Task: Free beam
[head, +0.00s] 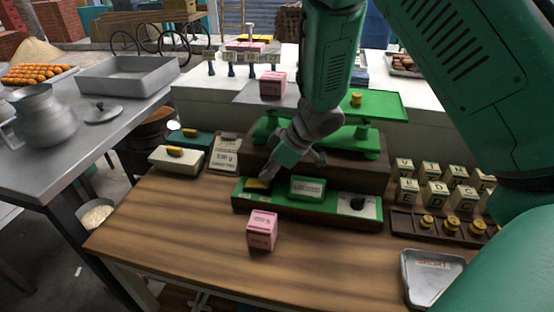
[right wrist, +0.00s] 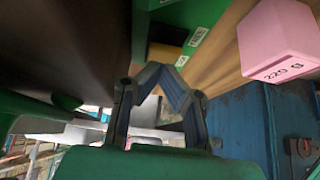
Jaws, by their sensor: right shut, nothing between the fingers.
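A balance with a green beam and a brown wooden base (head: 345,170) stands on the wooden table. Its green front panel (head: 330,205) has a display (head: 308,188) that seems to read LOCKED, a yellow switch (head: 257,185) at the left and a black knob (head: 357,203) at the right. My right gripper (head: 268,172) is shut and empty, pointing down just above the yellow switch; I cannot tell if it touches. In the right wrist view its fingers (right wrist: 166,78) meet near the yellow piece (right wrist: 165,54). My left gripper is not in view.
Letter blocks (head: 430,195), a brass weight rack (head: 450,227) and a grey tray (head: 432,277) are at the right. The front left table is clear.

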